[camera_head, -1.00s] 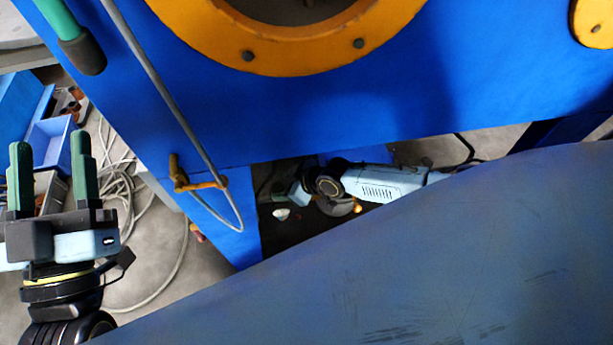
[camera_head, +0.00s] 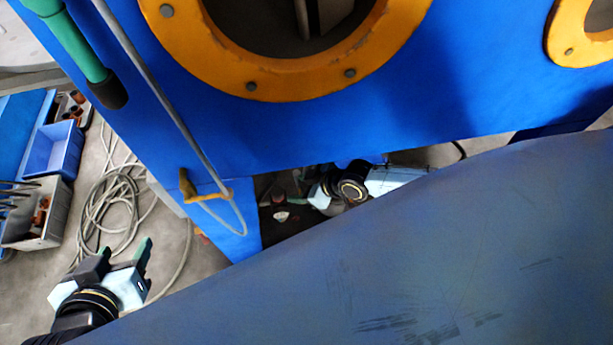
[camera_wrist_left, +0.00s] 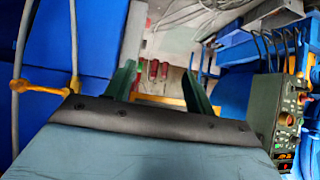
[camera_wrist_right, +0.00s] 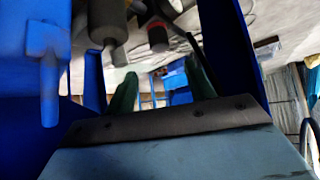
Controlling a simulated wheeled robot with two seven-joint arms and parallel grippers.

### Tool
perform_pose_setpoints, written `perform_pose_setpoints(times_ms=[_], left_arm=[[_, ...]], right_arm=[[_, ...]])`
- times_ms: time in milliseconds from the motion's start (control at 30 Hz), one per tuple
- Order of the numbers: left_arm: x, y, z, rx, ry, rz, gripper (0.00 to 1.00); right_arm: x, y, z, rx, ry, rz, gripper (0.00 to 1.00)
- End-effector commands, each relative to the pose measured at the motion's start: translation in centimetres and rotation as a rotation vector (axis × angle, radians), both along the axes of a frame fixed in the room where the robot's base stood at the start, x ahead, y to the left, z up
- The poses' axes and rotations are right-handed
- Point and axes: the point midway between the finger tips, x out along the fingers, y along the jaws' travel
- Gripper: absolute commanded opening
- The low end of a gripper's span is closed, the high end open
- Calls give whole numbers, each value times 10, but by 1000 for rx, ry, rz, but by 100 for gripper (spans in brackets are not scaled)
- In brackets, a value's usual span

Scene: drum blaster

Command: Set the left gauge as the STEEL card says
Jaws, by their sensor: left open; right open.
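I make out neither the left gauge nor the STEEL card in any view. My left gripper (camera_head: 123,248) is open and empty at the lower left of the head view, over the floor and beside the blue machine. Its two green fingers stand apart in the left wrist view (camera_wrist_left: 160,70). My right arm shows under the blue machine in the head view, its gripper end dim and partly hidden. In the right wrist view my right gripper (camera_wrist_right: 160,68) is open, with nothing between its fingers.
The blue machine (camera_head: 300,130) with orange rings (camera_head: 300,82) fills the upper middle. A large dark surface (camera_head: 400,260) covers the lower right. Coiled hose (camera_head: 110,200), a blue bin (camera_head: 55,148) and a grey crate (camera_head: 35,225) lie left. A dark control box (camera_wrist_left: 285,120) with knobs shows in the left wrist view.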

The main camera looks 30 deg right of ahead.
Motion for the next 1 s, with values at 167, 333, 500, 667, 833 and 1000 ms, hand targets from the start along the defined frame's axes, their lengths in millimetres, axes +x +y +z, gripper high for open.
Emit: perform_pose_setpoints(times_ms=[167,333,500,667,833,1000], left_arm=[[-21,11,-17,39,155,15,54],[-34,16,-26,60,242,23,54],[-39,18,-29,67,271,25,54],[-39,18,-30,67,272,25,54],[-38,18,-29,67,271,25,54],[-38,18,-29,67,270,25,54]], right_arm=[[-7,-6,10,0,0,0,54],[-10,-9,14,-1,0,-1,54],[-11,-10,15,0,-2,0,54],[-11,-10,15,-1,-1,0,54],[-11,-10,15,0,0,0,54],[-11,-10,14,-1,0,-1,54]])
